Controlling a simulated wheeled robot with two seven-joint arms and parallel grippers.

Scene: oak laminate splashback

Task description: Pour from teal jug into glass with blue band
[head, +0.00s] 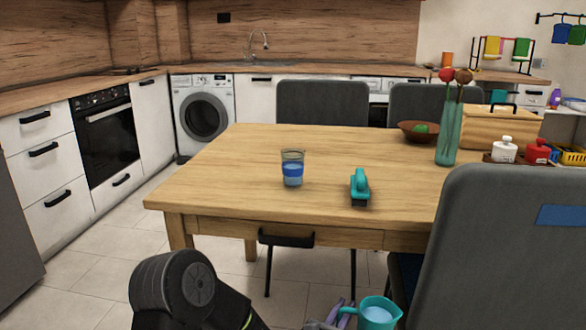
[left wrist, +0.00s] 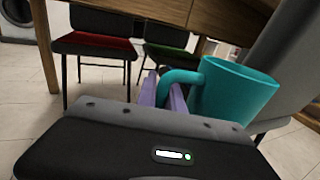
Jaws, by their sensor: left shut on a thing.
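The teal jug (head: 378,313) is at the bottom of the head view, below table height, with pale blue liquid inside. My left gripper (head: 340,312) is shut on its handle. In the left wrist view the jug (left wrist: 235,92) stands roughly upright, slightly tilted, right of the purple fingers (left wrist: 168,95). The glass with the blue band (head: 292,168) stands upright on the wooden table, left of its middle; liquid shows in it up to about the band. My right gripper is not in view.
A teal vase (head: 447,135), a bowl (head: 418,130) and a wooden box (head: 498,127) stand farther right. A grey chair (head: 500,240) rises at the right. The table's left part is clear.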

